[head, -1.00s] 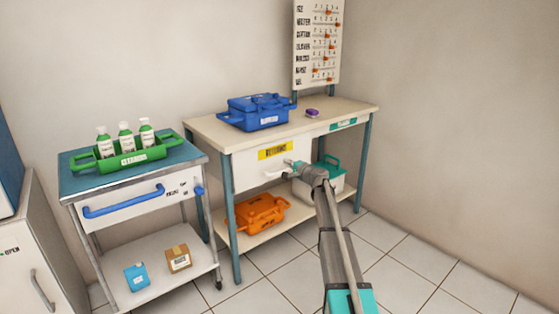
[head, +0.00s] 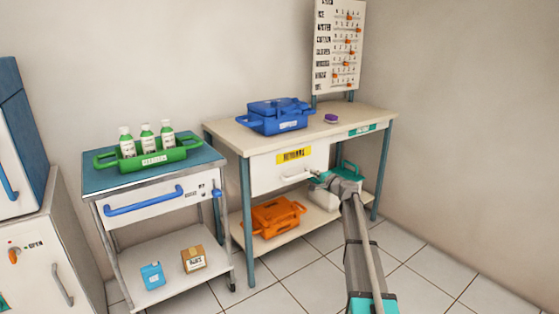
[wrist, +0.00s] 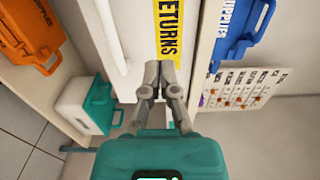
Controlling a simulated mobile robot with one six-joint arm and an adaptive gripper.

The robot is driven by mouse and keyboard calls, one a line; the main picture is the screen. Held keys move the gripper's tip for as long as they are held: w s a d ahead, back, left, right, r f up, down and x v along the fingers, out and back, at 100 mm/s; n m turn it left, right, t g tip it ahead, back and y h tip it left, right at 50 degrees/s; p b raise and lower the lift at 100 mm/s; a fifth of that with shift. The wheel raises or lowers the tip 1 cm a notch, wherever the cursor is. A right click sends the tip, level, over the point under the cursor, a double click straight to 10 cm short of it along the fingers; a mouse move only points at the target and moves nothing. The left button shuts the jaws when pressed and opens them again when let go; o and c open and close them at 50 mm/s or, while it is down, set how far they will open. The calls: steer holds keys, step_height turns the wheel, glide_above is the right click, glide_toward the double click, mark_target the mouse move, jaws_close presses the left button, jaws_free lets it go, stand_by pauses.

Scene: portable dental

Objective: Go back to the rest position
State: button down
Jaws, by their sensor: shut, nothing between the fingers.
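My gripper (wrist: 161,70) is shut and empty, its two grey fingers together in the wrist view. In the head view the end of my arm (head: 341,184) is in front of the workbench, right of the handle (head: 297,177) of the white drawer. The drawer (head: 270,173) has a yellow label (head: 293,155) reading "RETURNS"; the label also shows in the wrist view (wrist: 168,38). The fingers look apart from the drawer front, though the exact gap is hard to judge.
The workbench (head: 225,129) carries a blue case (head: 277,117) and a purple item (head: 331,119). Below are an orange case (head: 274,217) and a white-and-teal box (wrist: 87,106). A trolley (head: 96,182) with a green bottle carrier (head: 152,160) stands left. Floor (head: 425,262) at right is clear.

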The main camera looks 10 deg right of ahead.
steer(key=s+a+f+n+g+p, duration=0.1)
steer(key=s+a+f+n+g, duration=0.4)
steer(key=s+a, duration=0.45)
steer(key=s+a+f+n+g, duration=0.4)
steer(key=s+a+f, duration=0.1)
steer(key=s+a, duration=0.45)
steer(key=s+f+n+g+h+p, duration=0.1)
steer(key=s+f+n+g+h, duration=0.2)
steer(key=s, duration=1)
steer(key=s+f+n+g+h+p, duration=0.1)
steer(key=s+f+g+h, duration=0.3)
steer(key=s, duration=0.9)
step_height(320, 180, up, 38)
steer(key=p, duration=3.7)
steer(key=shift+w+a+r+g, duration=0.15)
steer(key=shift+a+r+g, duration=0.05)
steer(key=shift+a+g, duration=0.1)
steer(key=shift+w, duration=0.1)
